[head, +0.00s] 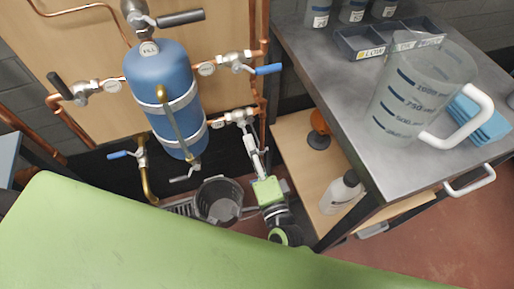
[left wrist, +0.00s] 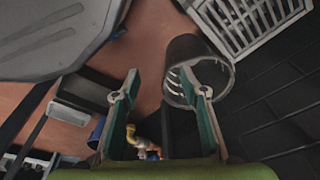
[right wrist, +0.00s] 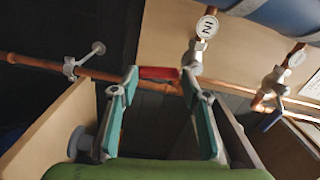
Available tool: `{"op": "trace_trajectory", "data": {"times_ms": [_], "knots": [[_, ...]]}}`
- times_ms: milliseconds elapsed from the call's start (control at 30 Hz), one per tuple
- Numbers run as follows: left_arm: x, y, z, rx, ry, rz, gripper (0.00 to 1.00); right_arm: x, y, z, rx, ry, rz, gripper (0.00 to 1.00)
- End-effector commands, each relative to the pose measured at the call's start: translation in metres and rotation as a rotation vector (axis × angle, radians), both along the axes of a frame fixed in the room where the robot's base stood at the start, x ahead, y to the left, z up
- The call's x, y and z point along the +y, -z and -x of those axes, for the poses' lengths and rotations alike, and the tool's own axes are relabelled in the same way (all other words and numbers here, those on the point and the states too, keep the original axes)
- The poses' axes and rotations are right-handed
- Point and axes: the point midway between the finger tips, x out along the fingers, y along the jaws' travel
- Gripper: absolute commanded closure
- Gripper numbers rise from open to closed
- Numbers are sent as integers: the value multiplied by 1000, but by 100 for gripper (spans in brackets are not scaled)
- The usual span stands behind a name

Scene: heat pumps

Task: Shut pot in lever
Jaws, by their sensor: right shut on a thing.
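The blue pot (head: 163,85) hangs on a wooden board among copper pipes. A valve (head: 240,115) with a round tag (head: 217,124) sits to its lower right. In the right wrist view a round tag (right wrist: 207,27) seems to read IN, upside down. A red lever (right wrist: 158,73) lies between the fingertips of my right gripper (right wrist: 159,80), which is shut on it; the gripper also shows at the valve in the head view (head: 255,146). My left gripper (left wrist: 165,92) is open and empty, near a dark bucket, and is not seen in the head view.
The bucket (head: 219,201) stands on the floor below the pot. Other valves carry blue levers (head: 268,69) and dark levers (head: 181,18). A grey workbench (head: 345,110) with a measuring jug (head: 415,90) stands to the right, with a white bottle (head: 342,191) on its shelf.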

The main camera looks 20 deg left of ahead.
Motion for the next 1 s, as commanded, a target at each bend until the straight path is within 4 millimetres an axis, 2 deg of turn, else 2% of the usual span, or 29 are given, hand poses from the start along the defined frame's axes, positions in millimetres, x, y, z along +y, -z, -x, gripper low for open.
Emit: {"op": "trace_trajectory", "data": {"times_ms": [333, 900, 933, 967, 1000], "knots": [[0, -14, -8, -12, -1, 0, 60, 6, 4, 3, 92, 3, -129, 96], [0, -17, -8, -13, -2, 1, 60, 8, 4, 5, 113, -1, -154, 96], [0, -17, -8, -13, -2, 1, 60, 8, 4, 5, 113, -1, -154, 55], [0, -17, -7, -12, -2, 1, 60, 8, 4, 5, 114, -1, -155, 48], [0, -17, -7, -12, -2, 1, 60, 9, 4, 5, 112, -1, -155, 44]]}}
